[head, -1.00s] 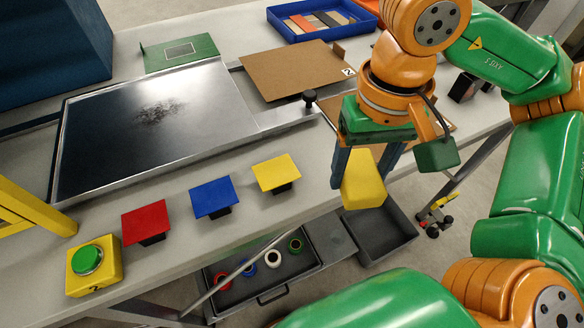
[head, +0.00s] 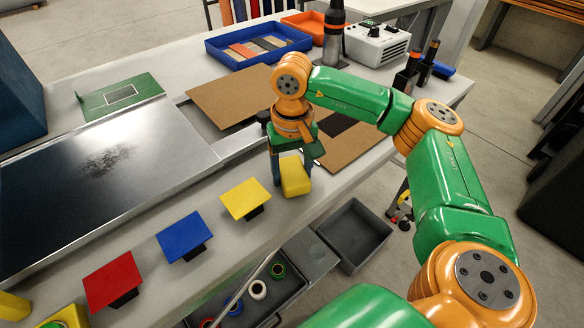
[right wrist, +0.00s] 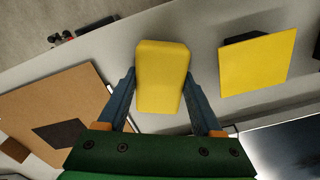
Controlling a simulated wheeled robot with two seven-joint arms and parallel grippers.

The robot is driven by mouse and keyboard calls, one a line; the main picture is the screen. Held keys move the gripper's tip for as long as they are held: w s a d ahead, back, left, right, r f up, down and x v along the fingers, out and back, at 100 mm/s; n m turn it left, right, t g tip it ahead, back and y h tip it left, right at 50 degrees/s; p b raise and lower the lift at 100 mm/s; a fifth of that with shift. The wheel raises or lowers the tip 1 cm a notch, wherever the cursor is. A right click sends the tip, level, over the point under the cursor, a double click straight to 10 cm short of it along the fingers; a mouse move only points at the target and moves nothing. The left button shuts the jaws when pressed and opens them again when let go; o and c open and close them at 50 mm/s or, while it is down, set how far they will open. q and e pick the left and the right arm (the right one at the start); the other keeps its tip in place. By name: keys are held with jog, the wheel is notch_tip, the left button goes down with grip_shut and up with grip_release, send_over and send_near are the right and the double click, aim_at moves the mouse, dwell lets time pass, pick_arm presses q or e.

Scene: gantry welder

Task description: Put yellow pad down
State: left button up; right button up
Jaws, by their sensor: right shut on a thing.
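The yellow pad (head: 295,177) is a rounded block held by my right gripper (head: 290,184). It also shows between the two blue-grey fingers in the right wrist view (right wrist: 162,72). The pad is over the grey worktable (head: 335,188), near its front edge, right of the yellow square plate (head: 245,199). I cannot tell whether its underside touches the table. The yellow plate also shows in the right wrist view (right wrist: 257,65), apart from the pad. My left gripper is out of view.
A blue plate (head: 183,234) and a red plate (head: 113,278) stand in line with the yellow plate. A metal-framed dark panel (head: 120,150) and brown boards (head: 235,97) lie behind. A grey bin (head: 354,236) is below the front edge. Bare table surrounds the pad.

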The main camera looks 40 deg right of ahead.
aim_at(291, 171)
jog(key=shift+a+f+b, duration=0.1)
jog(key=shift+f+b, duration=0.2)
jog(key=o, duration=1.5)
jog(key=shift+c, duration=0.2)
jog(key=shift+r, duration=0.1)
jog(key=shift+r+p, duration=0.35)
jog(key=shift+p, duration=0.05)
jog(key=shift+r+b, duration=0.3)
jog(key=shift+r, duration=0.1)
notch_tip(291, 171, up, 7)
jog(key=shift+f, duration=0.15)
notch_tip(291, 171, up, 4)
jog(key=shift+r+p, duration=0.1)
jog(key=shift+p, duration=1.05)
